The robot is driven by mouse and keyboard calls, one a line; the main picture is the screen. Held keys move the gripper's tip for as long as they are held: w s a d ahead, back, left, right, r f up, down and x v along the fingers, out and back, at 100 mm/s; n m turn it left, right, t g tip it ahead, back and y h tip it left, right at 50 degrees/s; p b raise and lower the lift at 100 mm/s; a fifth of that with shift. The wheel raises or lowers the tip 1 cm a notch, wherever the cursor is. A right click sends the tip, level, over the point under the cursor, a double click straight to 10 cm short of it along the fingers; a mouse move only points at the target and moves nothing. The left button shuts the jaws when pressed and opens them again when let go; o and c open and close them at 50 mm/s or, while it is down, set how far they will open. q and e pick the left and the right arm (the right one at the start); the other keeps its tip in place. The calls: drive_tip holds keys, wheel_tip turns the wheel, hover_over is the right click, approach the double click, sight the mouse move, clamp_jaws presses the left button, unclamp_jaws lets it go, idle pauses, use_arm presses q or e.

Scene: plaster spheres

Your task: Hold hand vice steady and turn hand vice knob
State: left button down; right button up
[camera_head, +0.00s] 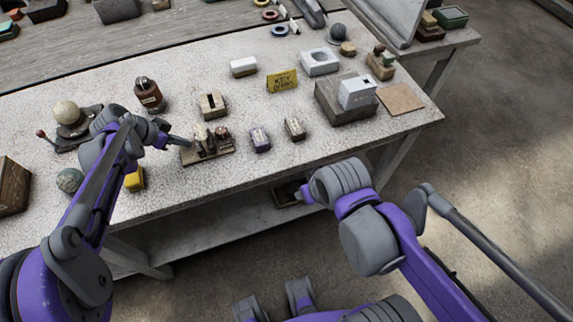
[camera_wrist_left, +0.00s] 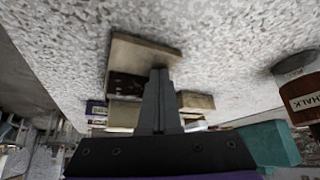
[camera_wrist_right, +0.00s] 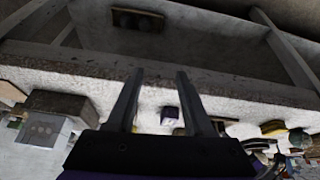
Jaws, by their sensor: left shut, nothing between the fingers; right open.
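A small device (camera_head: 207,145) with upright parts and a reddish round piece on a flat base stands mid-table; it may be the hand vice, but I cannot tell for sure. My left gripper (camera_head: 186,142) is shut and empty, its tips close to the device's left side. In the left wrist view the shut fingers (camera_wrist_left: 158,75) point at a tan and dark block-like part (camera_wrist_left: 143,55); contact is unclear. My right gripper (camera_wrist_right: 160,73) is open and empty, in front of the table's front edge. Its fingers are hard to make out in the head view.
A red-knobbed lever stand with a pale ball (camera_head: 66,112), a brown jar (camera_head: 149,94) and a yellow block (camera_head: 134,180) are near my left arm. Right of the device are two small upright blocks (camera_head: 260,140) (camera_head: 295,129). The front-right tabletop (camera_head: 335,145) is clear.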

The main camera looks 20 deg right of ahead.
drive_tip(key=w+a+r+n+g+y, duration=0.1)
drive_tip(key=w+a+r+n, duration=0.1)
drive_tip(key=w+r+n, duration=0.3)
drive_tip(key=w+a+r+y, duration=0.1)
drive_tip(key=w+a+r, duration=0.15)
drive_tip(key=w, duration=0.45)
drive_tip(key=n+g+y, duration=0.2)
drive_tip(key=n, duration=0.5)
approach(221, 130)
drive_tip(key=x, duration=0.9)
drive_tip(key=shift+c, duration=0.4)
clamp_jaws()
